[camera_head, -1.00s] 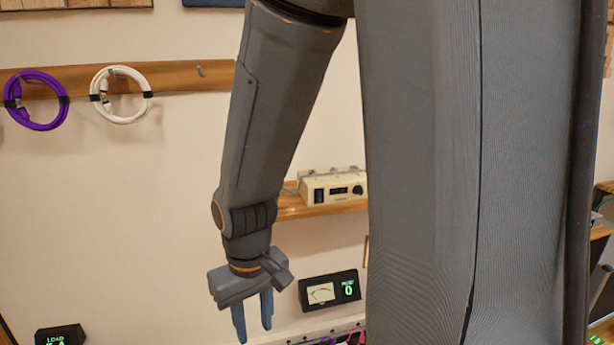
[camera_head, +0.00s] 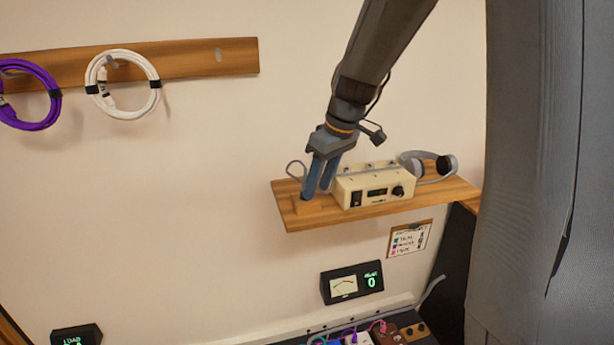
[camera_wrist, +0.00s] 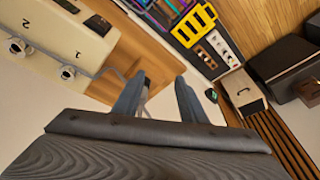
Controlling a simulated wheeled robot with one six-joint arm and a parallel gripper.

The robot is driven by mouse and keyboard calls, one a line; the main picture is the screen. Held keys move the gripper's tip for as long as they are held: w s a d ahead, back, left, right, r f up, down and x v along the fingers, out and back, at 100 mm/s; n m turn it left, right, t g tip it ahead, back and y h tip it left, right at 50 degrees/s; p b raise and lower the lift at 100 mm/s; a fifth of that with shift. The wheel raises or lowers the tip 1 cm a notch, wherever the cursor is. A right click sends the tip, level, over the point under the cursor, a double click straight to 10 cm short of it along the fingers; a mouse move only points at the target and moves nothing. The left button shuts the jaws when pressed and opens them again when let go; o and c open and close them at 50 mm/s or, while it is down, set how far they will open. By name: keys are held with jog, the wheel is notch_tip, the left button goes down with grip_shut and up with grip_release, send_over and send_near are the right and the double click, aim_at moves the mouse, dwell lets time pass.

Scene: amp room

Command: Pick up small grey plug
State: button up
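My gripper (camera_head: 319,190) is over the left end of the wooden wall shelf (camera_head: 440,192), fingers pointing down, just left of a cream box. The wrist view shows its two blue-grey fingers (camera_wrist: 158,98) apart. A small light grey piece (camera_wrist: 147,88), which looks like the plug, shows between them, close to the left finger. It is mostly hidden, and I see no grip on it. A small wooden block (camera_head: 308,205) sits on the shelf under the fingertips.
The cream box (camera_head: 376,187) with a display and knob stands close to the right of my gripper. Headphones (camera_head: 430,165) lie further right. A meter (camera_head: 352,284) and a clipboard (camera_head: 410,239) are below. The wall left of the shelf is clear below the hanging cables (camera_head: 122,84).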

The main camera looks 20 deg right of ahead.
jog(key=w+r+n+p, duration=0.1)
jog(key=w+r+n, duration=0.1)
jog(key=w+r, duration=0.3)
jog(key=shift+t+y, duration=0.4)
jog(key=shift+d+p+x, duration=0.2)
jog(key=shift+p+x, duration=0.7)
jog(key=shift+x, duration=0.95)
jog(key=shift+d+p+x, duration=0.15)
jog(key=shift+p+x, duration=0.75)
jog(key=shift+x, duration=0.95)
jog(key=shift+s+f, duration=0.1)
jog(key=shift+f, duration=0.05)
grip_shut()
